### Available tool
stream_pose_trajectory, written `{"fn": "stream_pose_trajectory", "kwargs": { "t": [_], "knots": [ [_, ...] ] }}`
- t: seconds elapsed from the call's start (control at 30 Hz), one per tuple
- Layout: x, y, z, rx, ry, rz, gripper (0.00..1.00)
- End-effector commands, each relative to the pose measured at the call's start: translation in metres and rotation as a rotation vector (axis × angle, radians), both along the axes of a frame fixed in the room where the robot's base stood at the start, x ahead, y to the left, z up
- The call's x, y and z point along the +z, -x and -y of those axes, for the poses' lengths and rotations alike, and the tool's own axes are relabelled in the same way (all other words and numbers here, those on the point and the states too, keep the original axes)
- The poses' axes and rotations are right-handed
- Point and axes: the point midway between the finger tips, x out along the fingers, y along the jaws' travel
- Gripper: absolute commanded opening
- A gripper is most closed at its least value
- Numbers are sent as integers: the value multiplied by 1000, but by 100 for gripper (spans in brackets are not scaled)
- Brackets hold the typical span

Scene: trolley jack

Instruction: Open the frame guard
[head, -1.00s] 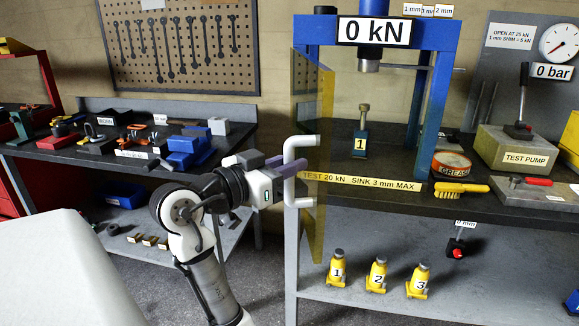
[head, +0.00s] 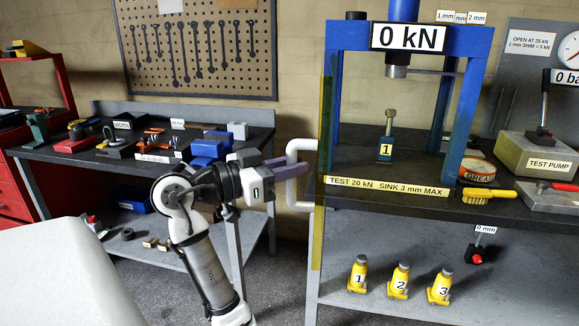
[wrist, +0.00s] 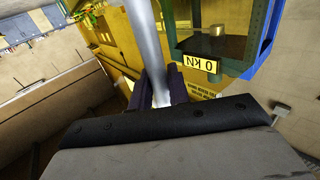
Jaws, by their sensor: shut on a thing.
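The frame guard (head: 317,240) is a see-through yellow panel at the left side of the blue press frame (head: 333,120). In the head view it shows nearly edge-on, as a narrow upright strip. Its white C-shaped handle (head: 291,192) sticks out to the left. My gripper (head: 290,170) is shut on the handle's upright bar, with its purple fingers around it. In the wrist view the pale handle bar (wrist: 146,45) runs down between the fingers (wrist: 164,90), with the yellow guard (wrist: 112,52) behind. The fingertips are partly hidden there.
Inside the press stands a blue jack (head: 387,148) marked 1. Several yellow jacks (head: 400,281) stand on the lower shelf. A tool-covered bench (head: 80,158) is behind my arm at left. A yellow brush (head: 487,197) lies right of the press.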

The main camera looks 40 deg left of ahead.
Motion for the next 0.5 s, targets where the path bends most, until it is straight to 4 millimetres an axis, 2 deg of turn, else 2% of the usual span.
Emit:
{"fn": "stream_pose_trajectory", "kwargs": {
  "t": [0.3,0.33,0.47,0.5],
  "knots": [
    [3,-2,0,2,1,5,0],
    [3,-2,0,2,1,5,19],
    [3,-2,0,1,1,4,36],
    [2,-2,0,1,1,3,37]
  ]
}}
